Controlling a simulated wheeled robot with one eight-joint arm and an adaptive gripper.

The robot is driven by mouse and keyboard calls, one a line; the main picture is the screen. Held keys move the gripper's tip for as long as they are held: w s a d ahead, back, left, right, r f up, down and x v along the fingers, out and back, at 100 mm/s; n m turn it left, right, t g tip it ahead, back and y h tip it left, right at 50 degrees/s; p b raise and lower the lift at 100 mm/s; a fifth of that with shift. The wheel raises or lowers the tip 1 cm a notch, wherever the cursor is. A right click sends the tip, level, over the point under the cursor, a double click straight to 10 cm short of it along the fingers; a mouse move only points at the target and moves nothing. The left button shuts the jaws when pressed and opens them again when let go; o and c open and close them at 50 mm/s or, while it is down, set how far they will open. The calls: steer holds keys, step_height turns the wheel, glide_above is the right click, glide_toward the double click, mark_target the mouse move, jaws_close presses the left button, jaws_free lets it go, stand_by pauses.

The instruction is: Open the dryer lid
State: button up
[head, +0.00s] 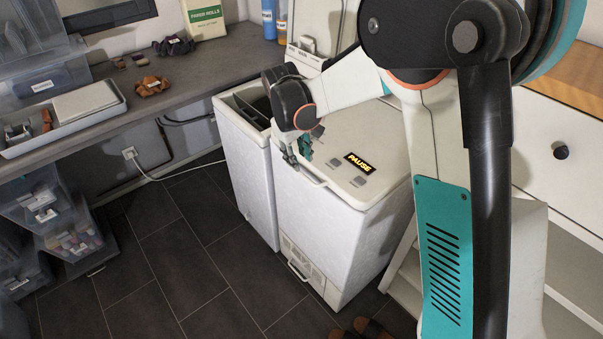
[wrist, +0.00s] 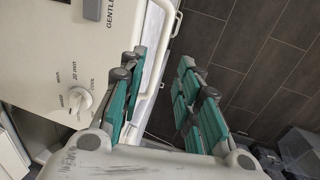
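The right white toploader (head: 335,220) has a closed lid (head: 365,135) with a lit PAUSE display (head: 360,163). I take it as the dryer; a dial marked COOL (wrist: 78,100) shows in the wrist view. A pale bar handle (head: 313,177) runs along the lid's front edge and also shows in the wrist view (wrist: 158,72). My gripper (head: 303,150) is at this front edge, by the handle's far end. In the wrist view its teal fingers (wrist: 163,65) are apart, with the handle between them. Whether a finger touches it cannot be told.
The left toploader (head: 247,165) stands close beside it, its top showing a dark opening. A grey counter (head: 150,95) with a tray (head: 60,118) runs along the left. Clear bins (head: 65,215) stand below. White drawers (head: 560,150) are at right.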

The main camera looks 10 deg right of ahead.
mark_target(302, 174)
steer(key=f, duration=0.2)
steer(key=f+b, duration=0.1)
steer(key=f, duration=0.1)
steer(key=d+f, duration=0.1)
steer(key=f, duration=0.1)
steer(key=shift+w+f+b, duration=0.25)
steer(key=shift+w+b, duration=0.05)
steer(key=shift+b, duration=0.1)
jaws_close()
